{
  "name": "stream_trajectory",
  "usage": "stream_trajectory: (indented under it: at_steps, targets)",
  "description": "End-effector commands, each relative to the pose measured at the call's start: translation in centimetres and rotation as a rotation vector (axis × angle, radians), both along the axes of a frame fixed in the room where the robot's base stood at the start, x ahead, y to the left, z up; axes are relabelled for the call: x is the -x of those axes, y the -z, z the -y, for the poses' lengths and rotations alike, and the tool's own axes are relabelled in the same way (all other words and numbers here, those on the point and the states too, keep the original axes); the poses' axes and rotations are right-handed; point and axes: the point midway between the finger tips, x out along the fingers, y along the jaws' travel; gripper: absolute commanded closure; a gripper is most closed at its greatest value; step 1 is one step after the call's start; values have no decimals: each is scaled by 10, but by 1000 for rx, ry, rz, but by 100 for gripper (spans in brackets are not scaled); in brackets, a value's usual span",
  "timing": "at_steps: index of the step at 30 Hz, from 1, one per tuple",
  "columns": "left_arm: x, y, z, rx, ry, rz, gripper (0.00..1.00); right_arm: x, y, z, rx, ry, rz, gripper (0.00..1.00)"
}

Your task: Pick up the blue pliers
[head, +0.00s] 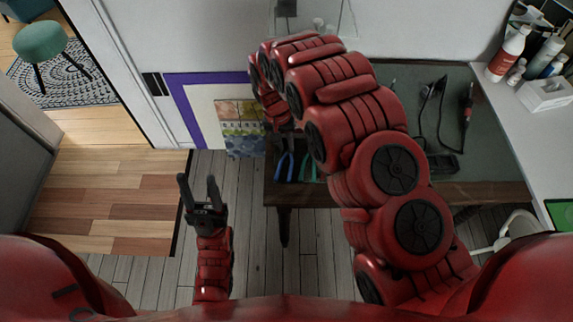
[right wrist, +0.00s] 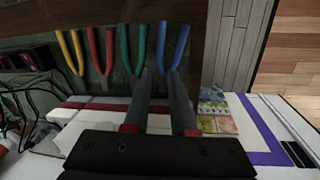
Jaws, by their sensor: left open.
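The blue pliers (head: 290,168) lie at the left front of the dark workbench (head: 455,190), left of the green pliers (head: 303,168). In the right wrist view the blue pliers (right wrist: 183,45) are rightmost in a row with green (right wrist: 124,48), red (right wrist: 109,50) and yellow pliers (right wrist: 78,52). My right gripper (right wrist: 160,72) is open, its fingertips near the lower ends of the blue and green pliers. I cannot tell whether they touch. In the head view my right arm hides most of it. My left gripper (head: 199,182) is open and empty, left of the workbench.
A soldering iron with a red handle (head: 468,103) and black cables lie on the bench's right side. Bottles (head: 508,52) and a white box (head: 545,93) stand on the white counter at right. A purple-framed picture (head: 186,112) is left of the bench. Floor at left is clear.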

Motion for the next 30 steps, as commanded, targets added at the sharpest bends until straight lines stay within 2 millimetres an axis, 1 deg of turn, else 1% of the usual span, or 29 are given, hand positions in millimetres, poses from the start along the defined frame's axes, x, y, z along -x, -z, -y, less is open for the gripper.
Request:
stream_trajectory:
  at_steps: [2,3,5,6,7,10,14,19,25,30]
  targets:
    - [0,7,0,0,0,0,50,3,12,0,-2,-1,-5,76]
    - [0,12,0,0,0,0,50,3,25,3,0,0,-5,76]
    - [0,15,0,0,0,0,50,4,37,5,0,1,-5,76]
    - [0,5,0,0,0,-1,50,3,35,5,-1,1,-4,76]
    - [0,4,0,0,0,0,50,2,38,5,-1,0,-3,76]
    - [0,1,0,0,0,0,50,3,48,7,0,1,-4,76]
    - [0,0,0,0,0,0,50,3,52,7,0,-1,-3,76]
    - [0,-7,0,0,0,0,50,4,60,8,0,0,-4,76]
    - [0,-22,0,0,0,0,50,8,82,11,1,-1,-5,76]
    - [0,-25,0,0,0,0,50,7,101,13,-1,-2,-3,76]
